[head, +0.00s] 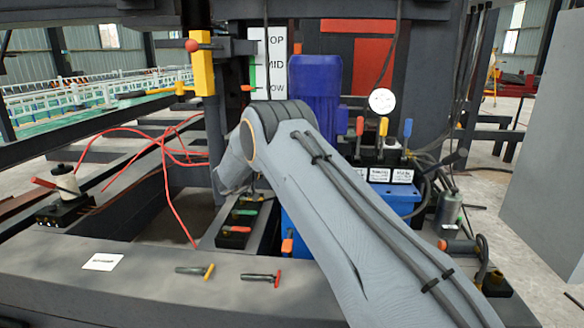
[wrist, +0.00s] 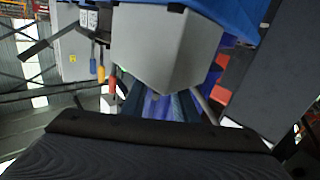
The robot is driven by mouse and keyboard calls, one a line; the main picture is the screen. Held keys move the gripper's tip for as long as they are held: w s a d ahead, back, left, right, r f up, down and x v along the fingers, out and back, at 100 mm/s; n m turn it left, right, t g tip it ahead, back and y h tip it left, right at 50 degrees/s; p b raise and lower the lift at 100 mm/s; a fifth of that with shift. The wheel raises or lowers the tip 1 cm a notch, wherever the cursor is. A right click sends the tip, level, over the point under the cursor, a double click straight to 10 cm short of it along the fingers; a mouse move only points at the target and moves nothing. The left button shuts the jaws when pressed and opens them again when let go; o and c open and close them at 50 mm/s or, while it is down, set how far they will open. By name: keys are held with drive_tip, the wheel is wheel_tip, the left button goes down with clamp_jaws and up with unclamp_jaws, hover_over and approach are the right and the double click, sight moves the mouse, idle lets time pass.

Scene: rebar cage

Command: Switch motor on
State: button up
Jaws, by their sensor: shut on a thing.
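The blue motor (head: 315,85) stands upright on the frame in the head view, its lower part hidden behind my grey arm. In the wrist view, which is turned upside down, a pale grey box (wrist: 165,50) is close ahead, with dark blue ribs behind it. My gripper (wrist: 155,128) shows in the wrist view only as a dark, ribbed body along the bottom, close to the box. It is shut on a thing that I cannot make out. In the head view my gripper is hidden behind the arm. No motor switch is clearly visible.
Red, yellow and blue levers (head: 384,127) stand right of the motor on the blue tank (head: 405,195). A gauge (head: 382,101) sits above them. A yellow post (head: 202,68) and loose red cables (head: 165,145) are at left. Two small handles (head: 262,277) lie on the front beam.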

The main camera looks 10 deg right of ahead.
drive_tip(key=shift+w+f+m+g+h+b, duration=0.1)
drive_tip(key=shift+f+m+g+h+b, duration=0.15)
drive_tip(key=shift+m+g+b, duration=0.45)
drive_tip(key=shift+r+m+g+h+b, duration=0.15)
drive_tip(key=shift+m+g+h+b, duration=0.25)
drive_tip(key=shift+g+b, duration=0.45)
drive_tip(key=shift+r+g+b, duration=0.2)
drive_tip(key=shift+g+b, duration=0.05)
drive_tip(key=shift+b, duration=0.05)
drive_tip(key=o, duration=1.1)
drive_tip(key=shift+d, duration=0.1)
drive_tip(key=shift+c, duration=0.2)
drive_tip(key=p+v, duration=0.2)
drive_tip(key=v, duration=0.5)
drive_tip(key=shift+a, duration=0.35)
